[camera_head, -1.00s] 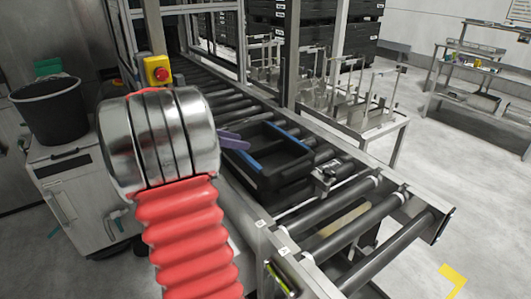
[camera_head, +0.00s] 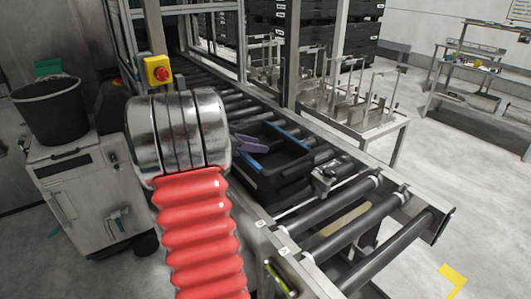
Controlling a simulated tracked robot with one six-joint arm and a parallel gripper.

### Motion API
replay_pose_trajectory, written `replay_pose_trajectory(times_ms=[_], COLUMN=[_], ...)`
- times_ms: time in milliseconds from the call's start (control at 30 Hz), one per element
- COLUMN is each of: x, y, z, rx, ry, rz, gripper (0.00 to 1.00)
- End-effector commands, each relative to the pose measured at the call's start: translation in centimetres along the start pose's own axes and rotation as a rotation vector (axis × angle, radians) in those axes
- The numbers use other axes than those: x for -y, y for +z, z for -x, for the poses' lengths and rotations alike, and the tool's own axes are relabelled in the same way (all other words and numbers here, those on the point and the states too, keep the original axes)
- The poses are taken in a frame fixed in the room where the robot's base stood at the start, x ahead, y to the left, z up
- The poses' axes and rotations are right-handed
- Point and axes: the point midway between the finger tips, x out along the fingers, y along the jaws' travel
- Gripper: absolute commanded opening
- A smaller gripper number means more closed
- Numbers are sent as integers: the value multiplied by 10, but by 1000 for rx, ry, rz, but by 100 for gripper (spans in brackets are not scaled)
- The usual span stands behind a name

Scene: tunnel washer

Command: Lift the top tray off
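A black tray (camera_head: 287,174) with blue strips along its inner edges sits on the roller conveyor at the middle of the view. Dark sides show below its rim, but I cannot clearly tell where the top tray ends and anything under it begins. My gripper (camera_head: 256,146) shows only as a purple finger part, over the left side of the tray opening. I cannot tell whether the finger touches the tray.
The roller conveyor (camera_head: 368,241) runs from the back left to the front right, with bare rollers in front of the tray. A red emergency button on a yellow box (camera_head: 157,70) stands behind my arm. A black bucket (camera_head: 50,110) stands on a white cabinet at left. A metal rack (camera_head: 365,125) stands behind the conveyor.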

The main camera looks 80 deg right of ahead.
Motion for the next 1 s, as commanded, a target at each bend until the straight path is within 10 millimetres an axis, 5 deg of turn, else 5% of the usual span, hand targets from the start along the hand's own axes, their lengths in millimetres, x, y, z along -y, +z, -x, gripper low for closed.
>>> replay_pose_trajectory(times_ms=[367, 1000], x=[0, 0], y=[0, 0], z=[-44, -45], rx=[-1, 0], ry=[1, 1], rz=[0, 0], gripper=[35, 30])
